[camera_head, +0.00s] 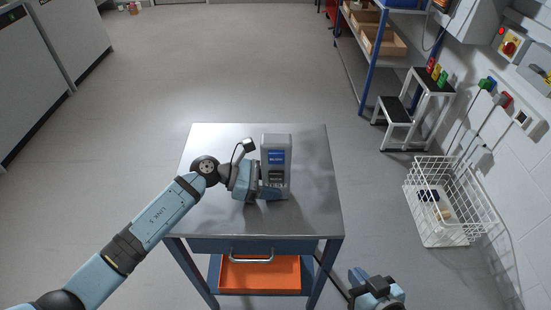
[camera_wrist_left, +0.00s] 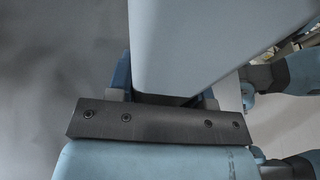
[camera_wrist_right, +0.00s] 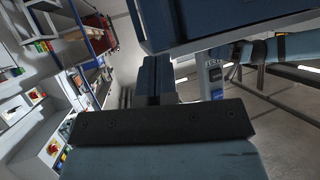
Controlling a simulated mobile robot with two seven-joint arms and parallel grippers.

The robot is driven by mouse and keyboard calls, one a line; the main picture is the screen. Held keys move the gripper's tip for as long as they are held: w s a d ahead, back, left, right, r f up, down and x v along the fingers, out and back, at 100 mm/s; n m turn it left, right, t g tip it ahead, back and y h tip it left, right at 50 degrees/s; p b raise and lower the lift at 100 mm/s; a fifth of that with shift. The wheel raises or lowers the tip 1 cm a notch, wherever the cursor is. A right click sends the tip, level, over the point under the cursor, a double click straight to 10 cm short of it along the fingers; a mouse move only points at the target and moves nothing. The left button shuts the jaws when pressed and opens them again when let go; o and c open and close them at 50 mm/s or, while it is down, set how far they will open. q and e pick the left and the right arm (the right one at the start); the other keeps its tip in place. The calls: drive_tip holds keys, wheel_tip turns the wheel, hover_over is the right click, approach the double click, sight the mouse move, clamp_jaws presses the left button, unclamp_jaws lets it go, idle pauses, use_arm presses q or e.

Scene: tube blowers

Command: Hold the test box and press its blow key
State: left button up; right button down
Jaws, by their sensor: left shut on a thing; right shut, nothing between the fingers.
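The test box (camera_head: 276,147), a tall grey case with a blue screen and dark keys on its front, stands upright on the metal table. Which key is the blow key is too small to tell. My left gripper (camera_head: 268,193) is shut on the lower part of the box; the box's pale side (camera_wrist_left: 215,40) fills the upper part of the left wrist view, between the blue fingers. My right gripper (camera_head: 370,277) is shut and empty, low in front of the table's right corner. Its closed fingers (camera_wrist_right: 153,80) show in the right wrist view, with the box further off.
The metal table (camera_head: 220,215) has bare top around the box. Below its drawer is an orange tray (camera_head: 260,277). A white wire basket (camera_head: 445,205), a step stool (camera_head: 400,115) and a shelf rack (camera_head: 372,60) stand at the right.

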sight(276, 158)
drive_tip(key=w+a+r+m+t+y, duration=0.1)
drive_tip(key=w+a+r+m+y, duration=0.1)
drive_tip(key=a+r+y, duration=0.3)
drive_tip(key=w+a+r+m+t+y, duration=0.2)
drive_tip(key=a+r+y, duration=0.3)
drive_tip(key=a+r, duration=0.6)
drive_tip(key=shift+w+a+r+m, duration=0.35)
drive_tip(key=shift+w+a+m, duration=0.25)
drive_tip(key=shift+m, duration=0.2)
drive_tip(key=w, duration=0.8)
drive_tip(key=shift+w, duration=0.4)
idle(0.6)
drive_tip(key=shift+w, duration=0.4)
